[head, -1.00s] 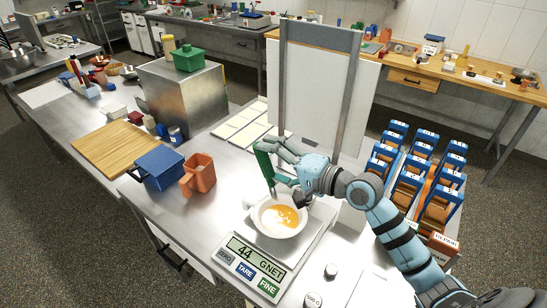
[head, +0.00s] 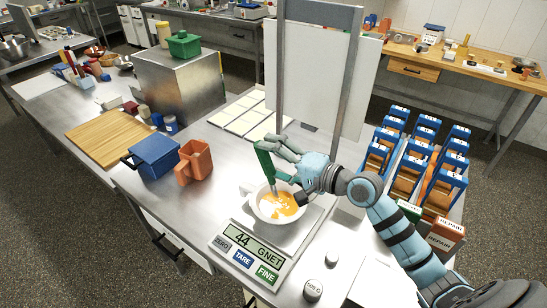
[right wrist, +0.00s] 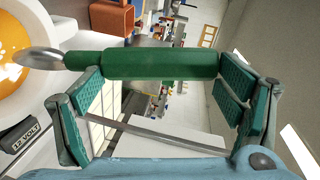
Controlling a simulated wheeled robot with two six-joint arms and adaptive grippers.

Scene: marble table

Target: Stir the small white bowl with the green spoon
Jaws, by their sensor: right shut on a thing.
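The small white bowl (head: 259,210) stands on the scale's plate in the head view and holds orange and white contents (head: 281,207). My right gripper (head: 281,163) is shut on the green handle of the spoon (head: 264,160), above the back of the bowl. The spoon is tilted, with its metal end down inside the bowl's back left part. In the right wrist view the green handle (right wrist: 160,65) spans between the two fingers, and the metal end overlaps the orange contents (right wrist: 22,35). I cannot tell how deep it dips. My left gripper is not in view.
The scale (head: 247,257) reads 44. An orange jug (head: 194,162) and a blue box (head: 155,156) stand to the left. A white board on grey posts (head: 354,85) rises behind. Blue-topped racks (head: 405,165) stand to the right, with a small weight (head: 313,290) in front.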

